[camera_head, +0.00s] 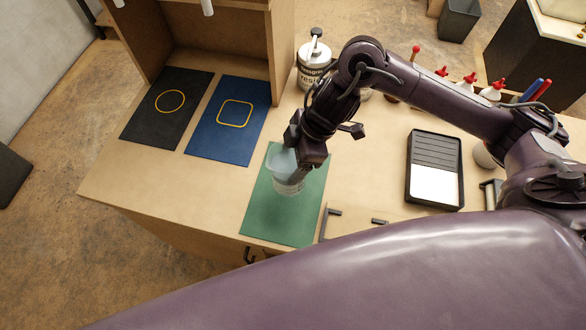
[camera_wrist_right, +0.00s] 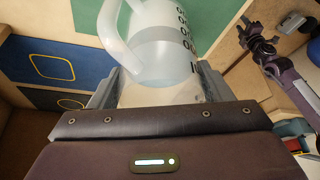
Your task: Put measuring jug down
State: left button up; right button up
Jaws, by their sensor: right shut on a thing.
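The measuring jug (camera_head: 287,178) is clear and pale, with dark markings. My right gripper (camera_head: 297,172) is shut on it and holds it over the green mat (camera_head: 268,222). I cannot tell whether its base touches the mat. In the right wrist view the jug (camera_wrist_right: 160,45) lies between the fingers, with its handle to the left and dark marks on the right. The right gripper hides part of the jug in the head view. A purple arm with what looks like my left gripper (camera_wrist_right: 258,42) shows at the right of the wrist view; its jaws are unclear.
A blue mat (camera_head: 230,120) and a black mat (camera_head: 165,107) lie left of the green one. A resin can (camera_head: 314,65) stands behind. A black paint tray (camera_head: 435,171) lies to the right, and small dark brackets (camera_head: 379,221) sit right of the green mat.

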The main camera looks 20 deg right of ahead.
aim_at(292, 169)
jog(key=shift+a+f, duration=0.15)
jog(key=shift+f, duration=0.25)
notch_tip(292, 169, down, 4)
jog(key=shift+r, duration=0.1)
pick_arm(q)
jog(key=shift+w+a+r, duration=0.1)
jog(key=shift+a+r, duration=0.2)
jog(key=shift+a, duration=0.05)
pick_arm(e)
jog(key=shift+w+f, duration=0.1)
jog(key=shift+f, duration=0.3)
jog(key=shift+f, duration=0.1)
jog(key=o, duration=1.8)
jog(key=shift+f, duration=0.1)
jog(key=shift+c, duration=0.2)
